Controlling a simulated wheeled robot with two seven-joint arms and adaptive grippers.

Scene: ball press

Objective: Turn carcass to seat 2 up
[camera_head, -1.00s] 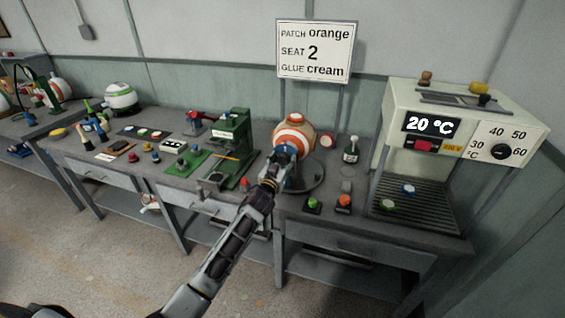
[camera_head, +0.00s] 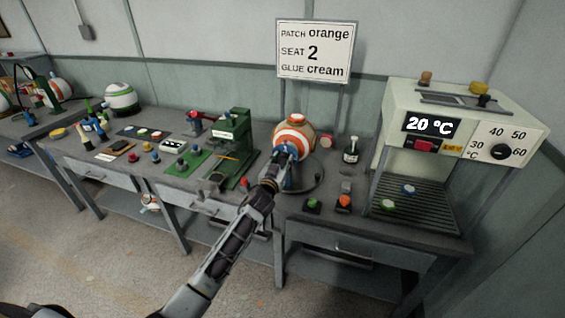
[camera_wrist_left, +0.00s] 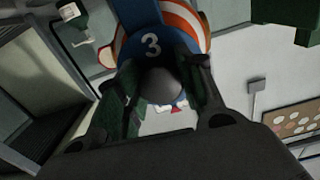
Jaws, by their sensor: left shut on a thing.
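My left gripper (camera_head: 287,153) is in front of the ball, shut on a rounded grey knob (camera_wrist_left: 160,86) at the blue part. The fingers partly hide the knob. Which seat faces up cannot be told. My right gripper is not in view.
A sign (camera_head: 315,50) reads patch orange, seat 2, glue cream. A green press (camera_head: 236,140) stands left of the ball. A bottle (camera_head: 351,150) and a heater cabinet (camera_head: 455,120) showing 20 °C stand right. Green and orange buttons (camera_head: 344,201) are near the front edge.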

